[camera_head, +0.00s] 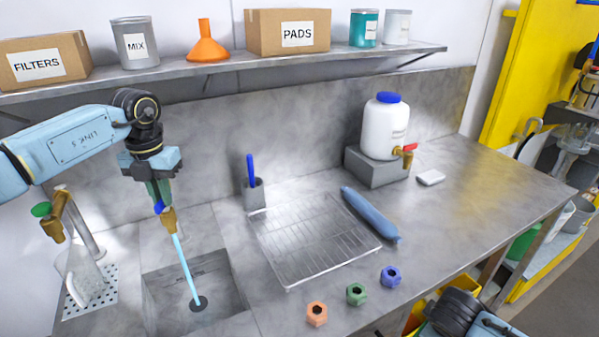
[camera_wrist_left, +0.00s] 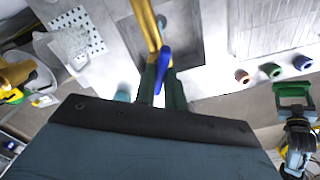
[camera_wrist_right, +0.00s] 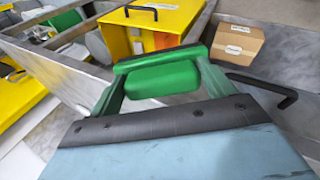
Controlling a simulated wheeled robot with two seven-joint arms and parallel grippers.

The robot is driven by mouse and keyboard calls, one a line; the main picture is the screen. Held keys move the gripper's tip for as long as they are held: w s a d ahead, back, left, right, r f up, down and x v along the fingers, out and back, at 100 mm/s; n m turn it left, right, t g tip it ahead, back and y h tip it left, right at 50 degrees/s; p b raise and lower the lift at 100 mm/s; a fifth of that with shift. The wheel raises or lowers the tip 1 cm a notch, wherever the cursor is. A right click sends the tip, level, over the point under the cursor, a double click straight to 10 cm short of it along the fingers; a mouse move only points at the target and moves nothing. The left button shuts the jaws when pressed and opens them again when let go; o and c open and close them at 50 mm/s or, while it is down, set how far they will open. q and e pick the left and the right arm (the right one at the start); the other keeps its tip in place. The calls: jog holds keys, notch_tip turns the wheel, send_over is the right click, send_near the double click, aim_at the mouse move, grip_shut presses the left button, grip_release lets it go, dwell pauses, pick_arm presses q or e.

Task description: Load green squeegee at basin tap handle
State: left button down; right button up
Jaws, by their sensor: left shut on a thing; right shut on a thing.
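My left gripper (camera_head: 160,204) points down at the basin tap (camera_head: 168,220) and is shut on its blue handle (camera_head: 159,208). The left wrist view shows the blue handle (camera_wrist_left: 163,65) between the dark green fingers. Water runs from the tap into the basin (camera_head: 225,290). My right gripper (camera_wrist_right: 160,65) is low at the right, beyond the counter's front edge. It is shut on a green piece with a dark edge, which looks like the green squeegee (camera_wrist_right: 160,80). The piece also shows in the left wrist view (camera_wrist_left: 293,88). The head view cuts off that gripper.
A wire drain rack (camera_head: 312,245), a blue roll-like object (camera_head: 370,215) and orange, green and blue nuts (camera_head: 356,294) lie on the counter. A white jug (camera_head: 385,128) stands on a grey block. Another brass tap (camera_head: 55,220) is at left. The counter's right part is mostly clear.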

pick_arm(q)
jog(key=m, duration=0.5)
jog(key=shift+r+m+p, duration=0.1)
jog(key=shift+m+p, duration=0.2)
jog(key=shift+p, duration=0.1)
pick_arm(e)
jog(key=shift+r, duration=0.5)
pick_arm(q)
jog(key=m, duration=0.5)
jog(key=shift+m, duration=0.4)
pick_arm(e)
jog(key=shift+r, duration=0.2)
pick_arm(q)
jog(key=shift+m, duration=0.3)
jog(key=c, duration=1.5)
grip_release()
jog(key=shift+o, duration=0.2)
pick_arm(e)
jog(key=shift+f+b, duration=0.6)
jog(key=shift+f, duration=0.2)
pick_arm(q)
notch_tip(320, 180, up, 12)
pick_arm(e)
jog(key=shift+s, duration=0.1)
